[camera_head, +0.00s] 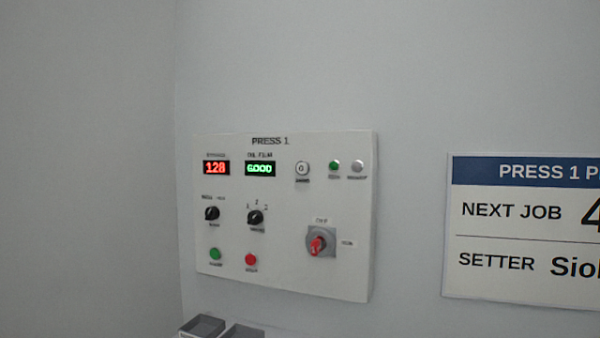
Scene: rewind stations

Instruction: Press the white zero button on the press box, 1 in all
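The press box (290,205) is a pale panel on the wall, headed "PRESS 1". The white zero button (302,169) is round, marked "0", and sits in its upper row, right of the green display (260,169), which appears to read 6.000. A red display (216,168) at the upper left reads 128. Nothing covers the button. Neither of my grippers shows in the head view.
The box also carries a green lamp (334,166), a grey lamp (358,167), two black knobs, a green button (215,254), a red button (251,260) and a red rotary switch (317,243). Grey bins (202,326) stand below. A sign (520,230) hangs right.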

